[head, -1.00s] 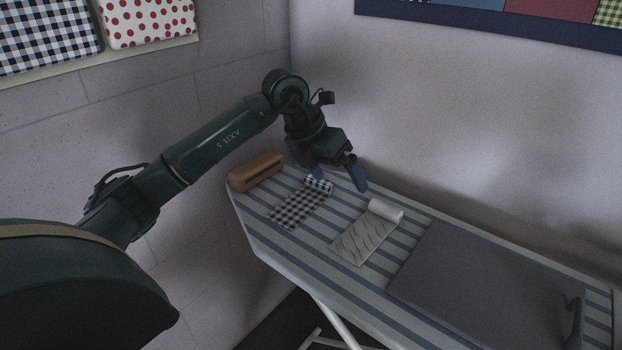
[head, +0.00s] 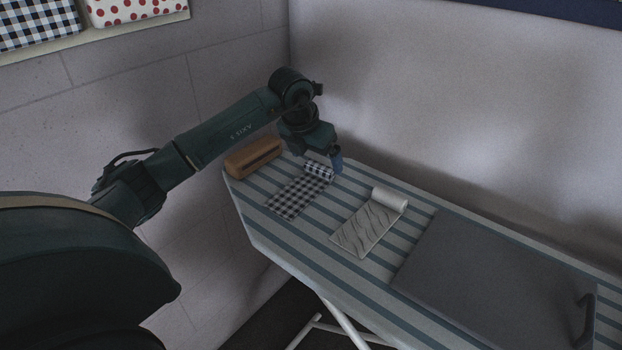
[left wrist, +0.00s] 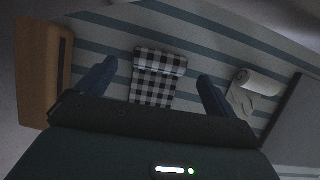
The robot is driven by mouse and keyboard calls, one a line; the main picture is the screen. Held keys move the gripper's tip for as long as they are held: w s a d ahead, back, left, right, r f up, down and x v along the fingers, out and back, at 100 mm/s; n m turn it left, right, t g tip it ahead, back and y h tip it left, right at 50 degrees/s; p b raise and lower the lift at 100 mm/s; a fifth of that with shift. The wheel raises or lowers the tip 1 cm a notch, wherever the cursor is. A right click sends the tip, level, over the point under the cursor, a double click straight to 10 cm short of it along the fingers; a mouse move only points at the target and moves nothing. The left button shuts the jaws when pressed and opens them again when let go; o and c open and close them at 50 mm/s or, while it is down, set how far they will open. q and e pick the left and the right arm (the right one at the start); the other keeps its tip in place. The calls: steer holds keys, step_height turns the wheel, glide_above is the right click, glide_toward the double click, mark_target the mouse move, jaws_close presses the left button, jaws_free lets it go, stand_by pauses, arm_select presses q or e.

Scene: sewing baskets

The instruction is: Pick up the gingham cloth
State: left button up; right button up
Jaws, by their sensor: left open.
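The gingham cloth (head: 291,197) is black and white and lies on the striped ironing board, with its far end rolled up. My left gripper (head: 322,163) is over the far, rolled end of the cloth in the head view. Only one blue finger shows clearly there. In the left wrist view the gripper (left wrist: 155,85) is open, with one blue finger on each side of the cloth (left wrist: 155,80). Nothing is between the fingers but the cloth below; I cannot tell the exact height above it. My right gripper is not in view.
The ironing board (head: 262,232) also holds a wooden block (head: 252,157) left of the cloth, a partly rolled marbled cloth (head: 362,232) to its right, and a large grey panel with a handle (head: 490,275) further right. Walls stand close behind and left.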

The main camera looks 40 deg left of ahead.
mark_target(319, 165)
arm_select(q)
steer(key=shift+x, duration=1.9)
steer(key=c, duration=1)
